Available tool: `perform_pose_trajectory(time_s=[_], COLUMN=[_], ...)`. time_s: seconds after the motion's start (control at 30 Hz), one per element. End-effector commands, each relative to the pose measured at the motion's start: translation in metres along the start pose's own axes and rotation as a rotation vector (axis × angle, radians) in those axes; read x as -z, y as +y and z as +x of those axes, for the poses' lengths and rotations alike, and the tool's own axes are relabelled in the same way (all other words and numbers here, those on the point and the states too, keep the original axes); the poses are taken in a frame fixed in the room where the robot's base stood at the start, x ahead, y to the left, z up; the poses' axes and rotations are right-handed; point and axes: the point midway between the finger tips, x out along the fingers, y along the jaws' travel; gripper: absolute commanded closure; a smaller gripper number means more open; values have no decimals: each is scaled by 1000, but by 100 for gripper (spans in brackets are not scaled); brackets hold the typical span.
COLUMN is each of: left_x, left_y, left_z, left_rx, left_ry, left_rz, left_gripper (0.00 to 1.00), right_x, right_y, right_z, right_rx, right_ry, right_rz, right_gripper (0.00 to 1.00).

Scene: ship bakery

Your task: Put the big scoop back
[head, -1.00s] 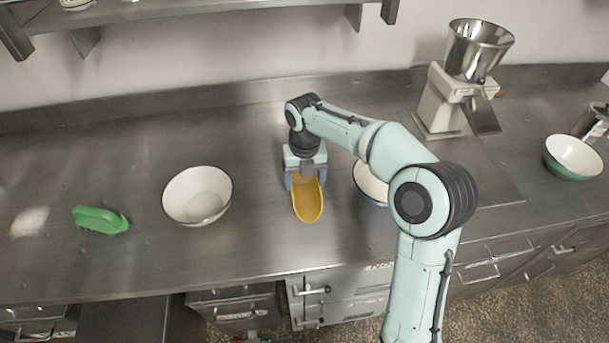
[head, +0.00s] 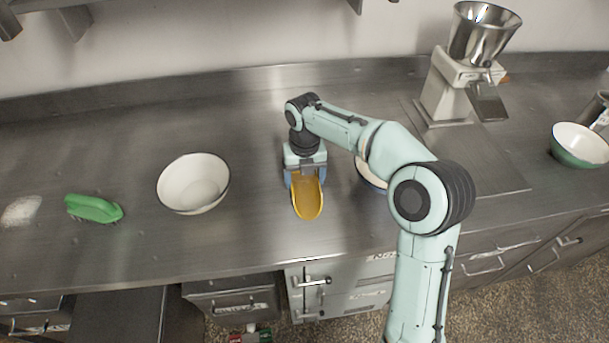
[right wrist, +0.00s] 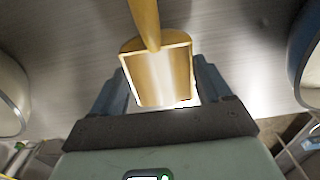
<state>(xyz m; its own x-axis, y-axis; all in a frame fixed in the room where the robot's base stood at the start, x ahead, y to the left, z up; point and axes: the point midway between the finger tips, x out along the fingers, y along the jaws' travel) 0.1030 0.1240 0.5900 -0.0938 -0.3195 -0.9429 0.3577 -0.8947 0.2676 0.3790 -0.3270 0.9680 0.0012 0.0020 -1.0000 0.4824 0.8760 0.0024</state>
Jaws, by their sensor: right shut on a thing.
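The big scoop (head: 308,199) is yellow-orange, with an open trough that points toward the counter's front edge in the head view. My right gripper (head: 305,176) is shut on it above the steel counter. In the right wrist view the scoop (right wrist: 160,75) sits between the two blue-grey fingers of the right gripper (right wrist: 160,90), and a yellow shaft runs from it to the top edge. I cannot tell whether the scoop touches the counter. My left gripper is in no view.
A white bowl (head: 193,184) stands left of the scoop. Another bowl (head: 371,175) is close on the right, partly hidden by my arm. A green brush (head: 93,208) and white powder (head: 20,211) lie far left. A grinder (head: 447,90) and a green bowl (head: 579,146) stand right.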

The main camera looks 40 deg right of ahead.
Motion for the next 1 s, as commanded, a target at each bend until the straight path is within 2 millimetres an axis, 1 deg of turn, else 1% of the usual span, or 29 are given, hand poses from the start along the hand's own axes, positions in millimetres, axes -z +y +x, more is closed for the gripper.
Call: perform_pose_trajectory(time_s=[0.53, 0.57, 0.6, 0.63, 0.87, 0.97, 1.0], left_x=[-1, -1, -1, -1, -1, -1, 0], left_y=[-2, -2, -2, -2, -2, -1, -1], left_z=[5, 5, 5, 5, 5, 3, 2], left_rx=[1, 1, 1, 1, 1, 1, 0], left_ry=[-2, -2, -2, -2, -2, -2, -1], left_rz=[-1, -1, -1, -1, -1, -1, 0], left_gripper=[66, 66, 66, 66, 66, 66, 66], right_x=[0, 0, 0, 0, 0, 0, 0], right_y=[0, 0, 0, 0, 0, 0, 0], right_z=[12, 11, 11, 11, 10, 3, -2], right_rx=[0, 0, 0, 0, 0, 0, 0], right_ry=[0, 0, 0, 0, 0, -1, -2], right_rz=[0, 0, 0, 0, 0, 0, 1], right_gripper=[64, 16, 3, 0, 0, 0, 0])
